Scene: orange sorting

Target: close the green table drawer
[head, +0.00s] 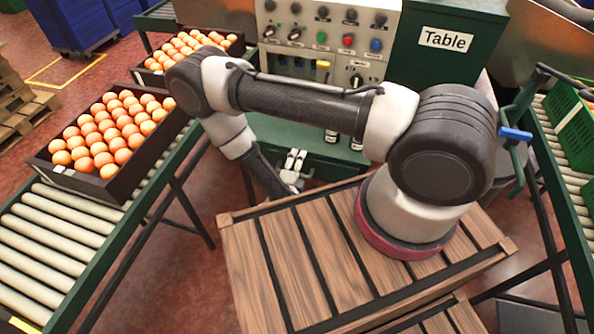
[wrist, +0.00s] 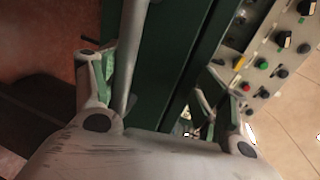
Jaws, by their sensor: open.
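The green table (head: 265,134) stands behind my arm, below a pale control panel. A green front, probably the table drawer (head: 340,168), shows at its near side; my arm hides part of it, and I cannot tell how far it is out. My gripper (head: 294,160) is low at this front, pointing toward it. In the wrist view my gripper (wrist: 150,82) is open. A grey bar (wrist: 133,50), likely the drawer handle, runs between the fingers, close to the left finger; contact is unclear. Dark green panels (wrist: 172,50) lie beyond it.
The control panel (head: 320,30) has buttons and knobs. Crates of oranges (head: 75,180) stand on the left roller conveyor (head: 50,235). A slatted wooden platform (head: 300,265) lies under my arm. A right conveyor (head: 555,150) carries a green crate (head: 572,118).

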